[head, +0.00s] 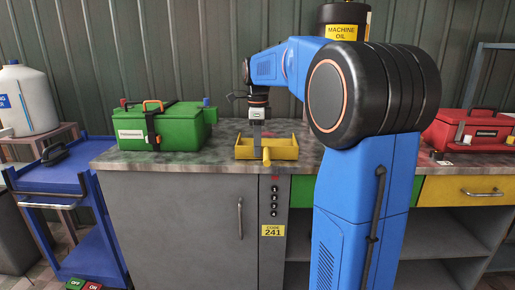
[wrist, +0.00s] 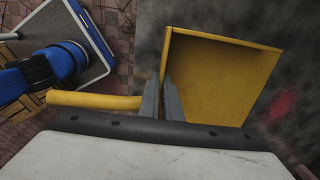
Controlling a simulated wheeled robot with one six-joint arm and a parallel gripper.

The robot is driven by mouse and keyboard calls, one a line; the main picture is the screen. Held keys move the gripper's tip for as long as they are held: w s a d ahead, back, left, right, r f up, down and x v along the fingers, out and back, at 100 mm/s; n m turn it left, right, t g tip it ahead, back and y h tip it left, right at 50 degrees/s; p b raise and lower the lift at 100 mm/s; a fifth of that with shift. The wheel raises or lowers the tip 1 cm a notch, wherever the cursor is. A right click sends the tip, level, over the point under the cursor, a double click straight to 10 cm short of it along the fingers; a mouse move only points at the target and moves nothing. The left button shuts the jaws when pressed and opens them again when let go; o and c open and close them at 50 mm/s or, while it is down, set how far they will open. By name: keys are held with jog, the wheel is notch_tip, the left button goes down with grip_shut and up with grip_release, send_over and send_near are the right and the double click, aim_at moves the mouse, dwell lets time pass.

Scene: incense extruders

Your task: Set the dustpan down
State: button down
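The yellow dustpan (head: 284,152) is at the front of the grey countertop, below my gripper (head: 257,138). Its handle (wrist: 90,101) sticks out past the counter's front edge, over the floor. In the wrist view my gripper's two fingers (wrist: 161,100) stand close together on either side of the dustpan's rear wall (wrist: 166,55), by the root of the handle, and look shut on it. The pan looks level and empty. I cannot tell whether its underside touches the counter.
A green toolbox (head: 180,133) stands left on the countertop (head: 220,160). A red toolbox (head: 480,125) is at the right. A machine oil can (head: 346,20) stands behind my arm. A blue cart (head: 60,182) is left of the counter. Bare countertop lies between the green toolbox and the dustpan.

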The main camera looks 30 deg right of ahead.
jog(key=c, duration=2.4)
grip_release()
jog(key=shift+f, duration=0.1)
jog(key=o, duration=0.4)
notch_tip(320, 180, up, 12)
jog(key=shift+r, duration=0.15)
